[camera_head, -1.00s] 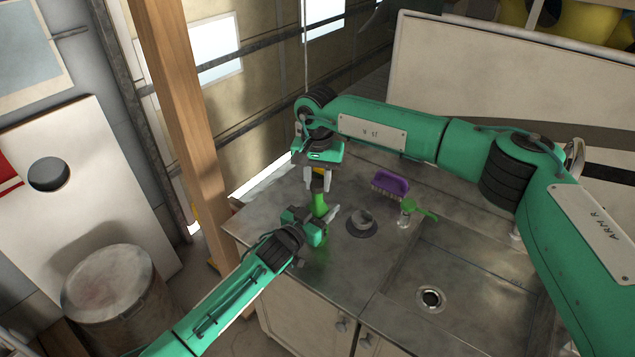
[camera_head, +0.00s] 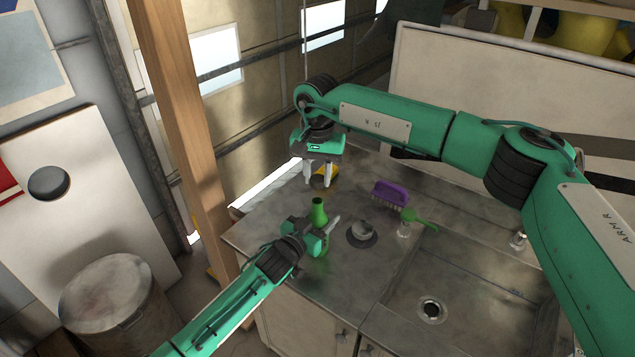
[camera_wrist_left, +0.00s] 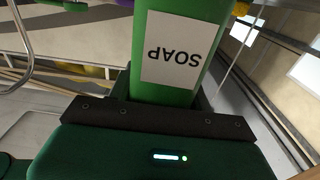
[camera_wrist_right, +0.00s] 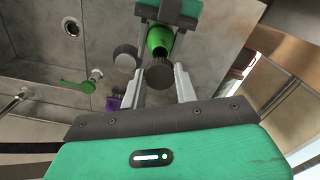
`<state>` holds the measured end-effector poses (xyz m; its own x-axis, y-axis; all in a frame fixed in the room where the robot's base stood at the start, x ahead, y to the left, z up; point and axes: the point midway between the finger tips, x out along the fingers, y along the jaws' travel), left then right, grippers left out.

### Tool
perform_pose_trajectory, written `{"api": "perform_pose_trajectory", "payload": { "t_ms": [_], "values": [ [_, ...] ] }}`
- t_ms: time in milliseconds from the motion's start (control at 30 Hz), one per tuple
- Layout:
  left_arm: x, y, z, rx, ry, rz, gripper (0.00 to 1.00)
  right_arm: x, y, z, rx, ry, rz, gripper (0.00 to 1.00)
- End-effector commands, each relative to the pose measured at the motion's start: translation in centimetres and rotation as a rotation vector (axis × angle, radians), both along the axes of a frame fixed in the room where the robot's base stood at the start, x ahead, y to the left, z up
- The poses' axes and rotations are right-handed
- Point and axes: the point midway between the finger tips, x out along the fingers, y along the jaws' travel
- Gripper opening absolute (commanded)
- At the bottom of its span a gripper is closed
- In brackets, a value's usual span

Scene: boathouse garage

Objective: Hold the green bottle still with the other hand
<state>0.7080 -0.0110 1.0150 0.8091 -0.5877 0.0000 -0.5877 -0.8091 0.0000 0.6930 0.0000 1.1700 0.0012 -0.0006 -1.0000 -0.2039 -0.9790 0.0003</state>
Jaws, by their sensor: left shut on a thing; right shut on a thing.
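The green bottle (camera_head: 319,212) stands upright near the left front of the metal counter. Its white SOAP label (camera_wrist_left: 173,48) shows in the left wrist view. My left gripper (camera_head: 322,233) is shut around the bottle's body. The bottle's bare narrow neck points up. My right gripper (camera_head: 318,177) is above the bottle, pointing down, shut on a dark round cap (camera_wrist_right: 158,75). The cap is clear of the neck. The bottle also shows below the cap in the right wrist view (camera_wrist_right: 159,40). The bottle's base is mostly hidden by my left gripper.
A grey round piece (camera_head: 361,234) lies right of the bottle. A purple brush (camera_head: 390,193) and a green-handled item (camera_head: 418,219) are farther right, near the sink (camera_head: 470,275). A yellow thing (camera_head: 326,176) sits behind my right gripper. A wooden post (camera_head: 180,110) stands left of the counter.

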Motion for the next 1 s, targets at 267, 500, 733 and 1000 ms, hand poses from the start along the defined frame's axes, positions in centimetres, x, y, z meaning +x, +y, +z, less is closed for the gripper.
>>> {"api": "perform_pose_trajectory", "payload": {
  "t_ms": [267, 500, 733, 1000],
  "values": [
    [0.0, 0.0, -0.1, 0.001, 0.001, 0.000, 0.74, 0.0, 0.0, -0.1, 0.000, 0.001, 0.000, 0.03],
    [0.0, 0.0, 0.0, 0.000, 0.000, 0.000, 0.76, 0.0, 0.0, -0.1, 0.000, 0.001, 0.000, 0.03],
    [-0.9, 0.7, -0.3, 0.002, 0.001, 0.001, 0.76, 0.0, 0.0, -0.4, 0.000, 0.001, 0.000, 0.03],
    [-4.6, 3.3, -0.4, 0.001, 0.002, 0.000, 0.76, 0.0, 0.0, -1.6, 0.000, 0.001, 0.000, 0.03]
  ]
}}
